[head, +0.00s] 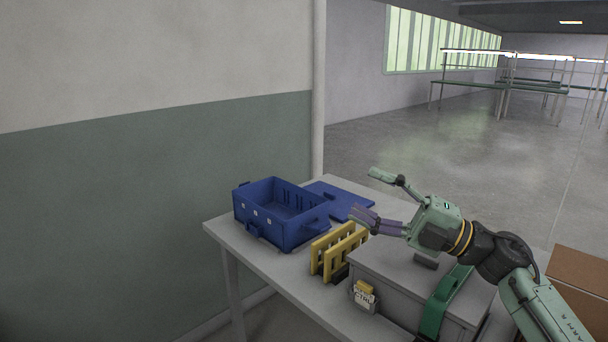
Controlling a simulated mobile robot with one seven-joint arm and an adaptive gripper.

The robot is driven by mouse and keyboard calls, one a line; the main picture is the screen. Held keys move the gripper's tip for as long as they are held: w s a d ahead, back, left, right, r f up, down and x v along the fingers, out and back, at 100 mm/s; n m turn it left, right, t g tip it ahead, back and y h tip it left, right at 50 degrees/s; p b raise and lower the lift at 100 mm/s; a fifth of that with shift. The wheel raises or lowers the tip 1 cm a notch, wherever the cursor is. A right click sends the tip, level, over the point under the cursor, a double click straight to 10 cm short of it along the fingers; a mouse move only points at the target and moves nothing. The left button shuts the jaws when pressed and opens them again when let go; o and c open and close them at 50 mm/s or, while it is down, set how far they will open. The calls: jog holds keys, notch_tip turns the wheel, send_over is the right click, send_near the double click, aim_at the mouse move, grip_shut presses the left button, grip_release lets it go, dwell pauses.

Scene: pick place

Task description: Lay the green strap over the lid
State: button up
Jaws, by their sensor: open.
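A grey box with a flat grey lid (385,262) stands on the table, with a small dark handle (426,261) on the lid. The green strap (441,303) is at the right part of the box, running from the lid's far side towards the front. My gripper (364,192) is open and empty, above the table beyond the lid and to the left of the strap, fingers pointing left. It is apart from the strap.
A blue crate (262,228) stands at the table's left end, with a flat blue panel (336,197) behind it. A yellow slotted rack (325,257) stands between crate and box. A yellow-and-white tag (363,294) is on the box front. A brown carton (578,280) is at right.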

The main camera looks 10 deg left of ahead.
jog(key=s+a+r+n+g+y, duration=0.1)
jog(key=a+r+g, duration=0.1)
jog(key=a, duration=0.3)
jog(key=s+a+r+n+g+y, duration=0.1)
jog(key=s+a+r+n+g, duration=0.1)
jog(key=a, duration=0.4)
jog(key=shift+a+r+g, duration=0.15)
jog(key=shift+r+g, duration=0.1)
jog(key=shift+g, duration=0.05)
